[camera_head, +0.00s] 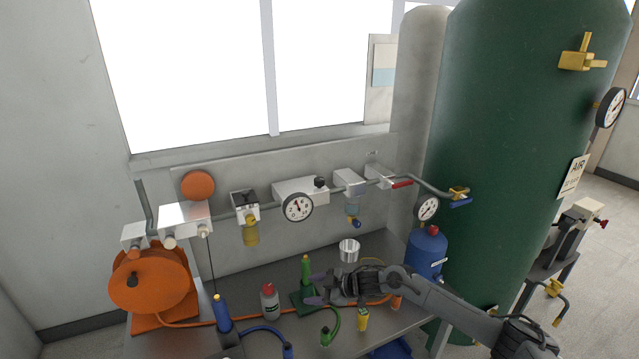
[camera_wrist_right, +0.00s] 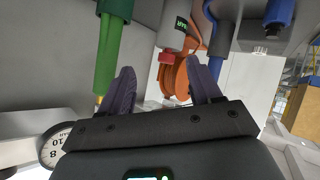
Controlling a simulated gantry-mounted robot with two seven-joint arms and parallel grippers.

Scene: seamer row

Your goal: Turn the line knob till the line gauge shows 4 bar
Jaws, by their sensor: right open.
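The line gauge (camera_head: 297,207) is a round white dial on the pipe along the back wall; its reading is too small to tell. A small black knob (camera_head: 320,182) sits on the pale regulator block just right above it. My right gripper (camera_head: 312,289) is low over the bench, well below and apart from the gauge and knob. It is open and empty, next to a green upright tool (camera_head: 306,269). In the right wrist view the two dark fingers (camera_wrist_right: 163,88) stand apart; part of a dial (camera_wrist_right: 56,148) shows at lower left. My left gripper is not in view.
An orange hose reel (camera_head: 150,280) stands at the left. A red-capped bottle (camera_head: 270,302), a blue-handled tool (camera_head: 221,313), a metal cup (camera_head: 348,250) and a blue bottle (camera_head: 425,255) stand on the bench. A green tank (camera_head: 530,120) fills the right.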

